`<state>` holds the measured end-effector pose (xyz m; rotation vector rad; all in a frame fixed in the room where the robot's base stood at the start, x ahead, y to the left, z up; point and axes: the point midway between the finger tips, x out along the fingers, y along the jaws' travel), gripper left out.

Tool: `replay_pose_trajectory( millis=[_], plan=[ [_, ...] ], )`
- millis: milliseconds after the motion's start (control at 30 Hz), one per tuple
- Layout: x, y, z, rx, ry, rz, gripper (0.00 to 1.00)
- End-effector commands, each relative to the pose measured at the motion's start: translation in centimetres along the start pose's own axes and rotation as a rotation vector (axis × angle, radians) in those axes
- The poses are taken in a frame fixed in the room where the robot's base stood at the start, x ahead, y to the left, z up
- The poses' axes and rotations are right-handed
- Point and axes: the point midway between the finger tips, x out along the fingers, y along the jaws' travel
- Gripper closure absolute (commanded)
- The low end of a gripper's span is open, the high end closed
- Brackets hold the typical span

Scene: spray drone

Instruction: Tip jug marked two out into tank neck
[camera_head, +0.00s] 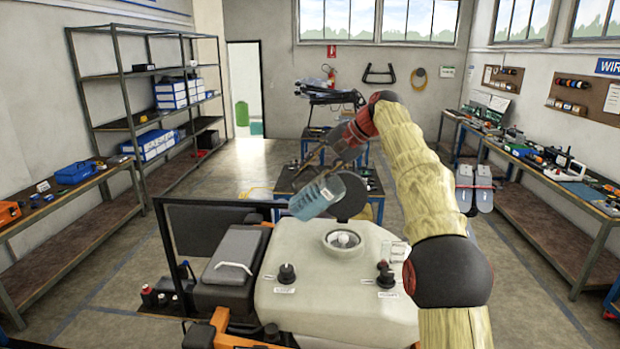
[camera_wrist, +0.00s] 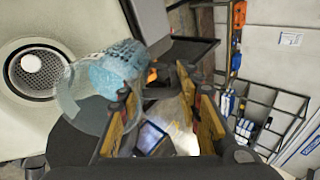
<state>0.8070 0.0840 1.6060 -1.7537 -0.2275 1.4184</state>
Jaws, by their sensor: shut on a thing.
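The open round tank neck (camera_head: 343,241) lies just below and right of the jug, with a white ball-like part inside. In the wrist view the jug (camera_wrist: 112,75) lies tilted beside the tank neck (camera_wrist: 36,68), partly overlapping its rim. The fingers hide the grasped part. I cannot see liquid leaving the jug.
A dark round lid (camera_head: 350,195) stands raised behind the neck. Dark-capped fittings (camera_head: 287,274) stick up from the tank top. A grey box-like unit (camera_head: 232,262) is left of the tank. A cart (camera_head: 365,180) stands behind; workbenches line both walls.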

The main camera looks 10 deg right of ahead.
Motion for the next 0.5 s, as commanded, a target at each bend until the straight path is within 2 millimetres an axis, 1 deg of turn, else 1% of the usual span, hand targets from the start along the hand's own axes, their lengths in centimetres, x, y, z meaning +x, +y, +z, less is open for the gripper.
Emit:
replay_pose_trajectory(
  millis=[500],
  plan=[
    [-0.26,0.31,0.01,-0.001,0.002,-0.072,1.0]
  ],
)
